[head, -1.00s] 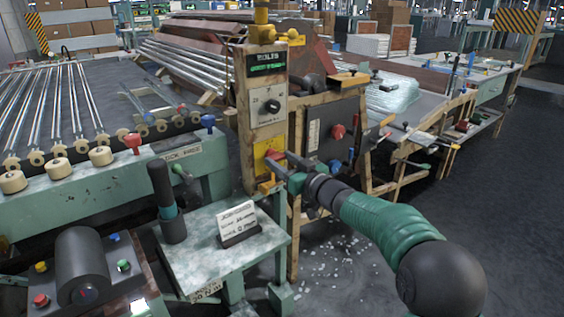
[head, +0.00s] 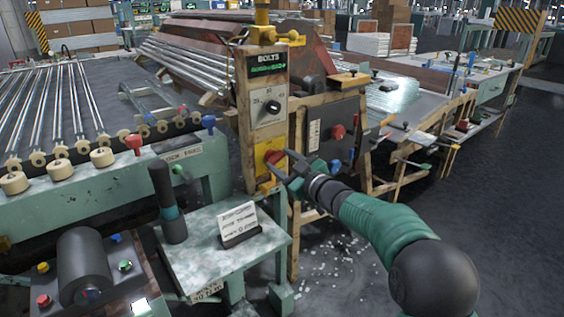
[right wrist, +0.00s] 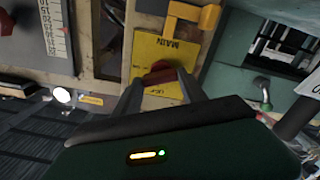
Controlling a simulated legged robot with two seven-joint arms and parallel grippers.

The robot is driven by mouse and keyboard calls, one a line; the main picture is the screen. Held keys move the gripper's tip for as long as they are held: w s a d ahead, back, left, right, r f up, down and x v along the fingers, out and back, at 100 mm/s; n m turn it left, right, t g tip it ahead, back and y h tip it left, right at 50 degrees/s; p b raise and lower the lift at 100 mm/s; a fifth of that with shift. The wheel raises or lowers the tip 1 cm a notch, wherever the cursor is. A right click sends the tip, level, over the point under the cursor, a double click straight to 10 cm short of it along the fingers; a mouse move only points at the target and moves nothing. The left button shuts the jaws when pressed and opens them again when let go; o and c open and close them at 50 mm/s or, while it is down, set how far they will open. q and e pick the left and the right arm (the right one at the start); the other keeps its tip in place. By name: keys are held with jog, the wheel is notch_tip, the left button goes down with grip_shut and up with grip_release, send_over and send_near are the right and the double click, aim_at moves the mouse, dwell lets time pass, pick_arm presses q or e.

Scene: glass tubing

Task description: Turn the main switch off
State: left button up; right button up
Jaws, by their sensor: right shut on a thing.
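The main switch is a red knob (head: 273,157) on a yellow plate (head: 263,147), low on the wooden post below the dial. In the right wrist view the red knob (right wrist: 160,73) sits between my fingertips, on the yellow plate (right wrist: 150,48) marked "MAIN", which appears turned over. My right gripper (head: 281,165) is at the plate and shut on the knob. In the right wrist view the gripper (right wrist: 160,80) hides part of the plate's lower lettering. My left gripper is not in view.
A yellow handle (head: 266,187) sits just below the plate. A dark panel (head: 334,135) with a red knob (head: 338,132) stands to the right. A small table (head: 210,255) with a sign (head: 238,222) and a dark cylinder (head: 166,203) is at the front left. Floor at the right is clear.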

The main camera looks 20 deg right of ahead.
jog(key=n, duration=0.2)
jog(key=shift+a+f+n, duration=0.1)
jog(key=shift+n, duration=0.3)
jog(key=n+b, duration=0.1)
jog(key=n, duration=0.2)
jog(key=shift+f+n+b, duration=0.1)
jog(key=shift+n+b, duration=0.2)
jog(key=n+b, duration=0.1)
jog(key=n, duration=0.2)
jog(key=n+b, duration=0.2)
jog(key=n, duration=0.1)
jog(key=shift+a+f, duration=0.2)
jog(key=shift+n, duration=0.4)
jog(key=o, duration=1)
jog(key=shift+s, duration=0.1)
jog(key=shift+c, duration=0.2)
jog(key=o, duration=0.4)
jog(key=shift+r, duration=0.15)
jog(key=shift+r, duration=0.1)
